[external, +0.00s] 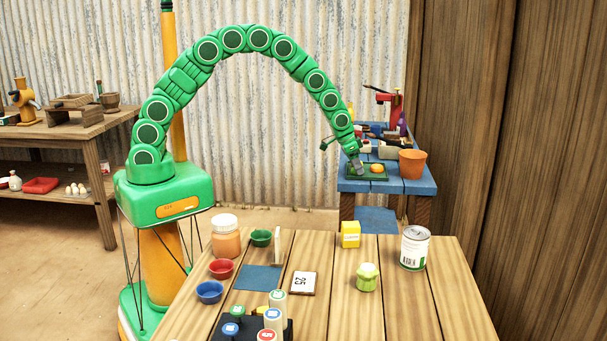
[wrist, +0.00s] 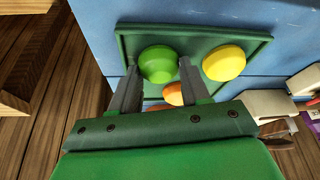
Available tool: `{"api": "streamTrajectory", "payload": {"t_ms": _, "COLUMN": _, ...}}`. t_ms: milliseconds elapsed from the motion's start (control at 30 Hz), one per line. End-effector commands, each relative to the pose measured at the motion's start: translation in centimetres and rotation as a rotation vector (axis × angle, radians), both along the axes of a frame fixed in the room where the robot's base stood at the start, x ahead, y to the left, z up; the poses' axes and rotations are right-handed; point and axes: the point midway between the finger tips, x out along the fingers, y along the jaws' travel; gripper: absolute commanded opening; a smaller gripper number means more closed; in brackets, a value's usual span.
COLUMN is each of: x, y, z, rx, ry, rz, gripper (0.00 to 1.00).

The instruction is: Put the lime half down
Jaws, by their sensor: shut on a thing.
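The lime half (wrist: 157,66) is a green dome between the two grey fingers of my gripper (wrist: 159,72) in the wrist view. My gripper is shut on it, above a dark green tray (wrist: 210,40). I cannot tell whether the lime half touches the tray. A yellow citrus half (wrist: 224,62) sits on the tray just right of the fingers. Orange halves (wrist: 173,94) lie on it nearer the wrist, partly hidden by my gripper. In the external view my gripper (external: 357,166) is at the left part of the tray (external: 354,179); the lime half is not discernible there.
The tray lies on a blue table (external: 415,188). An orange pot (external: 412,163) stands right of the tray, with a red press (external: 391,98) and other items behind. A wooden table (external: 400,305) with bowls, jars and a can (external: 415,248) is in front.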

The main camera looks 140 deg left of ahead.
Motion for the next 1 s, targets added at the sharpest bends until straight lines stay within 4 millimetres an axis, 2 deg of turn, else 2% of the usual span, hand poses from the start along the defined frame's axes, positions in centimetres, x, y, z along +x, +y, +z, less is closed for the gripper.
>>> {"api": "streamTrajectory", "payload": {"t_ms": 267, "x": 0.0, "y": 0.0, "z": 3.3, "rx": 0.004, "ry": -0.003, "rz": 0.0, "gripper": 0.13}}
{"api": "streamTrajectory", "payload": {"t_ms": 800, "x": -2.7, "y": -4.4, "z": 9.1, "rx": 0.002, "ry": -0.002, "rz": 0.001, "gripper": 0.13}}
{"api": "streamTrajectory", "payload": {"t_ms": 1000, "x": -4.2, "y": -6.8, "z": 10.1, "rx": 0.0, "ry": 0.0, "rz": 0.001, "gripper": 0.13}}
